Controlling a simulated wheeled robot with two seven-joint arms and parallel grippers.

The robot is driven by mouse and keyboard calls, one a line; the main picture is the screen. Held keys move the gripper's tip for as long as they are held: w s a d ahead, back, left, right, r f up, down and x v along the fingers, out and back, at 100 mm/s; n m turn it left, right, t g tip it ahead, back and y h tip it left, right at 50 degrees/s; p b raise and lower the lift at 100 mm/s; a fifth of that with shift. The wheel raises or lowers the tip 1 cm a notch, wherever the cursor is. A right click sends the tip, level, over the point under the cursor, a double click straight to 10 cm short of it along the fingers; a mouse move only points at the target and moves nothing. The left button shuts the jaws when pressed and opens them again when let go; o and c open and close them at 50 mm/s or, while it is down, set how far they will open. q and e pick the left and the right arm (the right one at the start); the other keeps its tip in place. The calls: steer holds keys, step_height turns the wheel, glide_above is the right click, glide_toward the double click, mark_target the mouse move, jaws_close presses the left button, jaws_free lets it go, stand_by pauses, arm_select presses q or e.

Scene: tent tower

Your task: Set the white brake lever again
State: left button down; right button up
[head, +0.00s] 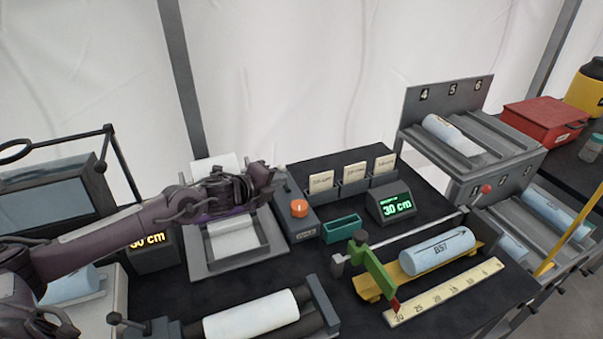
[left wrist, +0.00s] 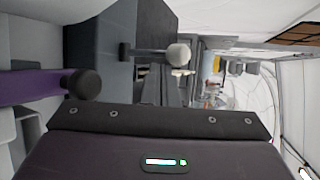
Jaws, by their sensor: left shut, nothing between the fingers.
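The white brake lever (head: 282,169) shows only as a small pale tip at the back of the grey box with the orange knob. In the left wrist view its white ball (left wrist: 178,54) sits on a thin rod beside a dark grey box (left wrist: 152,35). My left gripper (head: 272,176) is shut and empty, close to the lever's tip on its left. I cannot tell whether they touch. The gripper and wrist hide part of the lever in the head view. My right gripper is in neither view.
The orange knob (head: 299,208) stands on the box in front of the lever. A card rack (head: 355,188), green tray (head: 342,229) and 30 cm display (head: 391,206) stand to the right. A grey framed unit (head: 206,262) lies below my left arm. A white roll (head: 252,313) lies at the front.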

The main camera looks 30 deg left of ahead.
arm_select(q)
steer(key=shift+r, duration=0.1)
stand_by(0.7)
steer(key=shift+s+a+r+p, duration=0.35)
steer(key=shift+s+a+p, duration=0.15)
steer(key=shift+p, duration=0.05)
steer(key=p+v, duration=0.1)
steer(key=v, duration=0.7)
stand_by(0.4)
steer(key=shift+f, duration=0.1)
stand_by(0.5)
